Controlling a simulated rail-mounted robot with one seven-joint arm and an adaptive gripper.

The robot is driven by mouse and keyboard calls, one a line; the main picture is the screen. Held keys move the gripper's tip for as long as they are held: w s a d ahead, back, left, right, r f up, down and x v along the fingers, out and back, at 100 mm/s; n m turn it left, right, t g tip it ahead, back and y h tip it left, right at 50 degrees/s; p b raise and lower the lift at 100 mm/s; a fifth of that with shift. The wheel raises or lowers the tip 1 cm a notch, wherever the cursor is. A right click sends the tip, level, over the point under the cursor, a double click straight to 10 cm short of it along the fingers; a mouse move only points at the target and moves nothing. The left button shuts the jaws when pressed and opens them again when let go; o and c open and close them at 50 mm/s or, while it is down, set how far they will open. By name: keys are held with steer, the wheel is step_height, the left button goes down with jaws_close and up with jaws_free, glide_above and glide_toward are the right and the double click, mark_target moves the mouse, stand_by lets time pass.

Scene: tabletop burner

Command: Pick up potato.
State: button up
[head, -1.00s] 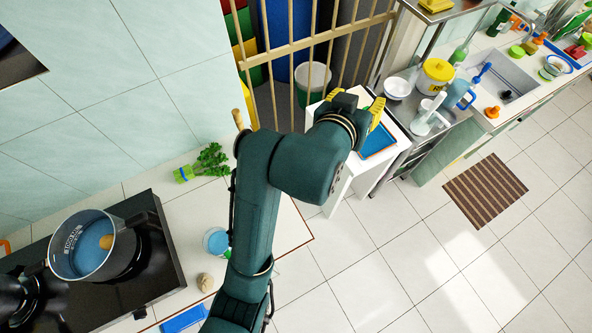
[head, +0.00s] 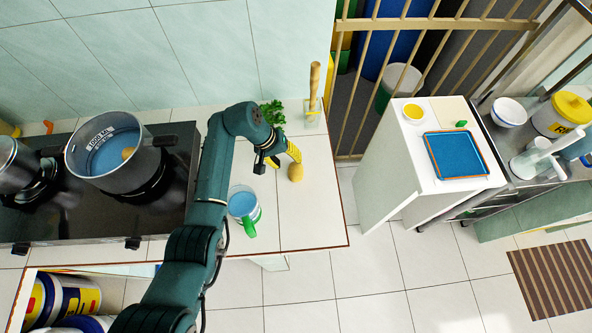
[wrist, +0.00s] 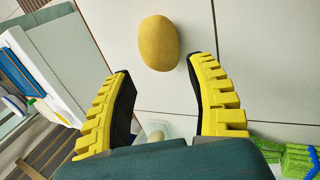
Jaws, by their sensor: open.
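A yellow-brown potato (head: 296,173) lies on the white tiled counter, right of the cup. In the wrist view the potato (wrist: 159,43) is just beyond the fingertips and between their lines, not between the fingers. My gripper (head: 279,158) is open and empty, close above and beside the potato in the head view. Its two yellow fingers with black pads stand apart in the wrist view (wrist: 160,68). A similar yellow-brown lump (head: 128,153) sits in the blue contents of the grey pot (head: 140,178).
The pot stands on a black burner (head: 90,215). A cup (head: 243,204) with a green handle stands near the counter's front edge. Leafy greens (head: 272,112) and a wooden-handled tool (head: 314,90) are behind my gripper. Counter right of the potato is clear.

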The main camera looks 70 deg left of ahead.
mark_target(292, 167)
steer(key=b+x, duration=0.1)
steer(key=x, duration=0.5)
steer(key=shift+w+d+f+b, duration=0.1)
steer(key=shift+d+f+b, duration=0.05)
steer(key=shift+f+b, duration=0.25)
steer(key=c, duration=1)
